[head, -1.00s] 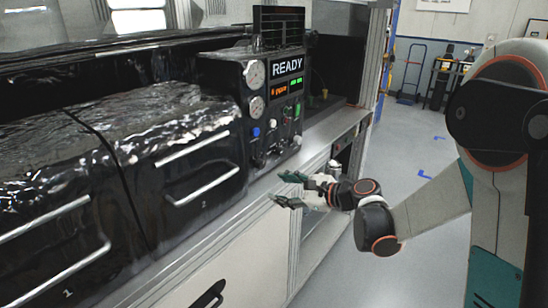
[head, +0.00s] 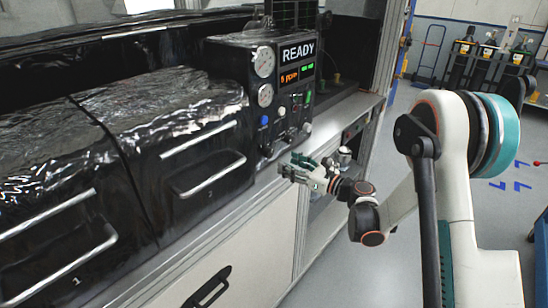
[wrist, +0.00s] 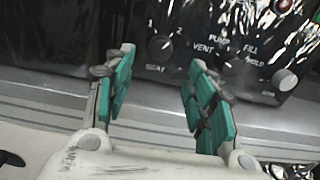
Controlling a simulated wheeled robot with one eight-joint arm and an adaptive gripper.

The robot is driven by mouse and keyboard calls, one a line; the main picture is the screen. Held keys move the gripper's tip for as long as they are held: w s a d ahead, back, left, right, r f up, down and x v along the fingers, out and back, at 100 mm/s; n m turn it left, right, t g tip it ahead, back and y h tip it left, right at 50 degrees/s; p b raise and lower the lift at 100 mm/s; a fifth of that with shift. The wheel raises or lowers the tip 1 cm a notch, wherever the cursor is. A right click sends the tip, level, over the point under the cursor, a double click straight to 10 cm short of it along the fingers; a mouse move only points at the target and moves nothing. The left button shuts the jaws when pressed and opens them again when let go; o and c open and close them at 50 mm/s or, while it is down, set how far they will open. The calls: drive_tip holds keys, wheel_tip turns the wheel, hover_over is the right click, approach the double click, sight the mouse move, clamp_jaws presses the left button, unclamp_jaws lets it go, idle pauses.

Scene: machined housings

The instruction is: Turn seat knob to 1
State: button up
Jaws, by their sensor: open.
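The seat knob (wrist: 160,47) is a small black round knob on the black panel, under the numerals 1 and 2, with a lettered label below it. Its pointer direction is too dim to tell. In the head view the control panel (head: 285,85) shows READY, and the seat knob is small at its lower left (head: 267,150). My gripper (wrist: 160,60) is open and empty, with teal pads on both fingers. In the wrist view the knob appears between the fingertips, farther off. In the head view my gripper (head: 291,165) is in front of the panel's lower edge, apart from the knob.
Right of the seat knob is a second black knob (wrist: 232,66) marked vent, pump, fill and hold, then a white knob (wrist: 285,80). A pale metal ledge (wrist: 60,95) runs below the panel. Drawers with silver handles (head: 205,185) stand left.

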sight(271, 154)
drive_tip(key=x, duration=0.7)
drive_tip(key=shift+w+a+b, duration=0.25)
drive_tip(key=shift+a+b, duration=0.1)
drive_tip(key=shift+b, duration=0.05)
drive_tip(key=c, duration=1.1)
